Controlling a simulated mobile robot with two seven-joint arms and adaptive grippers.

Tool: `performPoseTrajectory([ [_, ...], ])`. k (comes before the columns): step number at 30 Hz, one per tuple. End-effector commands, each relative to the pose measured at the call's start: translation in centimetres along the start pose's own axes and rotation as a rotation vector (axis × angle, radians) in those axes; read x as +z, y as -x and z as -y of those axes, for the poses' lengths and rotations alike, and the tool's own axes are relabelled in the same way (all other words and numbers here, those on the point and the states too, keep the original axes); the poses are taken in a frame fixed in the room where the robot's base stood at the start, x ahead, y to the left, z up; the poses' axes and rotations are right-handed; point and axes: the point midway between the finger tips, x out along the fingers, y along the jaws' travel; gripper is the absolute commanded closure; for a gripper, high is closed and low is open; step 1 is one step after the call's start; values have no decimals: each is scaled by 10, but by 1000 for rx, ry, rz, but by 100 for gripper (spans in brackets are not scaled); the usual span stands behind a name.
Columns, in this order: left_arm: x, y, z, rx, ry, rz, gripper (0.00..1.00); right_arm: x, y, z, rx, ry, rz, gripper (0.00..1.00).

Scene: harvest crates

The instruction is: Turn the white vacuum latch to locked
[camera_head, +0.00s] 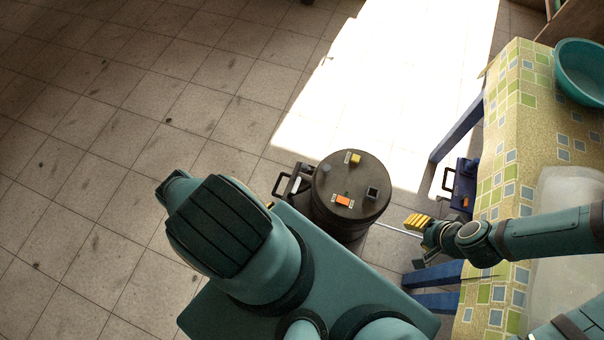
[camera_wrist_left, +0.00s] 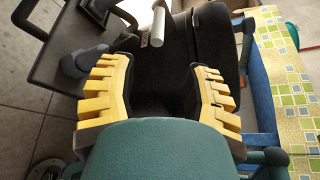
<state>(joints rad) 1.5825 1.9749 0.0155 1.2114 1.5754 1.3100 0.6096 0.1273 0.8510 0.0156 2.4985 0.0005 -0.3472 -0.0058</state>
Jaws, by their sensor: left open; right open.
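A dark, round-topped vacuum (camera_head: 335,178) stands on the floor near the middle of the head view. The white latch (camera_wrist_left: 157,24) shows in the left wrist view as a short pale bar against dark parts, just ahead of my left gripper and apart from it. My left gripper (camera_wrist_left: 165,82) is open with its yellow fingers spread and nothing held between them. In the head view it is mostly hidden behind my left arm. My right gripper (camera_head: 416,226) is open and empty, to the right of the vacuum near the table.
A table with a patterned cloth (camera_head: 514,140) and blue legs stands on the right, bearing a teal basin (camera_head: 582,78). A blue case (camera_head: 463,184) is by its legs. A black handle frame (camera_head: 281,187) juts from the vacuum's left side. The tiled floor on the left is clear.

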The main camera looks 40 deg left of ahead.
Motion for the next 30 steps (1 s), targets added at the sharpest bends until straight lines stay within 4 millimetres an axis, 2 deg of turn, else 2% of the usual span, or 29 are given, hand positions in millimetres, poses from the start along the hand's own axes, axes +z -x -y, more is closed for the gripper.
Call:
performPoseTrajectory([
  [4, 0, 3, -4, 10, 14, 55, 51, -1, 0, 0, 0, -6, -8, 53],
  [8, 0, -10, -4, 7, 13, 58, 51, -2, -1, -1, 0, -6, -9, 53],
  [21, 4, -93, -5, 6, 11, 53, 51, -3, -12, -4, 0, -5, -14, 53],
  [25, 5, -113, -5, 7, 11, 53, 51, -3, -14, -5, 0, -5, -15, 53],
  [30, 7, -128, -5, 8, 11, 53, 51, -3, -16, -6, 1, -4, -17, 53],
])
